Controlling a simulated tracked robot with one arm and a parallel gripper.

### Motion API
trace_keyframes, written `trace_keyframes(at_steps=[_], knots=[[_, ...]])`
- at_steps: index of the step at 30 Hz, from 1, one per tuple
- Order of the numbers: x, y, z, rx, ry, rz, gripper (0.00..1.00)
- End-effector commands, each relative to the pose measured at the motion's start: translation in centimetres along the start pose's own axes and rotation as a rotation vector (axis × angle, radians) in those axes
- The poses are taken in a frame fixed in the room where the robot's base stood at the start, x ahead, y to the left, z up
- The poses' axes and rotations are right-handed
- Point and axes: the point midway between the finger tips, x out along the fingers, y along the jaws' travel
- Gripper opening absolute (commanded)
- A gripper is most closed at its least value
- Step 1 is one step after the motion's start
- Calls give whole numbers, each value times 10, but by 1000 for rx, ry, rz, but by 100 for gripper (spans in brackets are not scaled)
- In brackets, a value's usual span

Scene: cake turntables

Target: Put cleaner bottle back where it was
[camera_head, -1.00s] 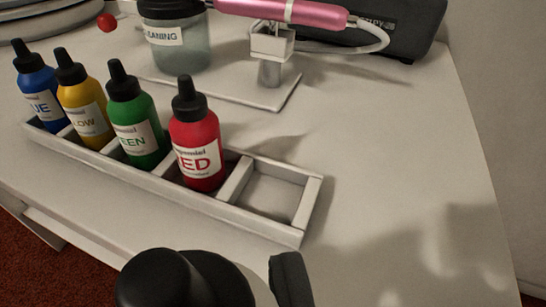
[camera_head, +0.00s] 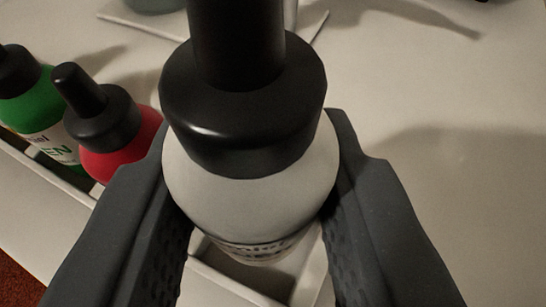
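The cleaner bottle (camera_head: 250,190) is white with a black cap and nozzle, and its label shows only in part. My gripper (camera_head: 258,215) is shut on it, with one dark finger on each side of its body. The bottle is upright and seen from above, over the empty end compartment of the white rack (camera_head: 235,277). The bottle's base is hidden behind its body, so I cannot tell whether it touches the compartment floor.
The red bottle (camera_head: 122,142) stands in the rack just left of my gripper, close to the left finger. The green bottle (camera_head: 42,108) stands further left. A white base plate (camera_head: 150,22) lies behind. The white table (camera_head: 440,110) is clear to the right.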

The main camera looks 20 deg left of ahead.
Motion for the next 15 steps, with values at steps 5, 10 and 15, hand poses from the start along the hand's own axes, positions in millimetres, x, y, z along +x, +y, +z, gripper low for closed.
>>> trace_keyframes(at_steps=[5, 10, 15], knots=[[10, 0, 22, 2, -3, 0, 20], [15, 1, 33, 1, 1, 1, 20], [15, 1, 32, 0, 1, 1, 20]])
